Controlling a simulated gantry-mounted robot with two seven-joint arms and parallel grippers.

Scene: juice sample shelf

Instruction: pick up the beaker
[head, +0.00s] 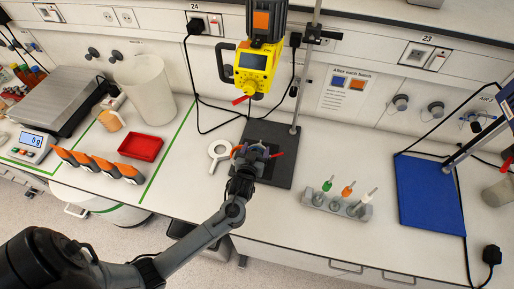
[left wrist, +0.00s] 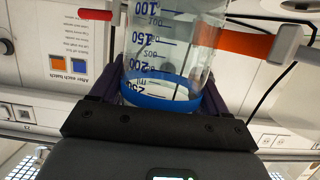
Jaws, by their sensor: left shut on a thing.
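The beaker (left wrist: 170,50) is clear, with blue volume marks and a blue band, and fills the middle of the left wrist view. My left gripper (head: 255,153) is shut on it, with a dark finger on each side in the left wrist view (left wrist: 160,92). In the head view the gripper is over the black stand base (head: 273,133), below the yellow stirrer (head: 254,72). The gripper mostly hides the beaker there, and I cannot tell whether the beaker touches the base. My right gripper is not in view.
A white ring-shaped piece (head: 219,152) lies just left of the gripper. A red tray (head: 141,147) and a large pale container (head: 146,88) stand further left. A grey rack (head: 337,206) with colored-top tools is at right, before a blue mat (head: 428,195). The stand's rod (head: 306,70) rises behind.

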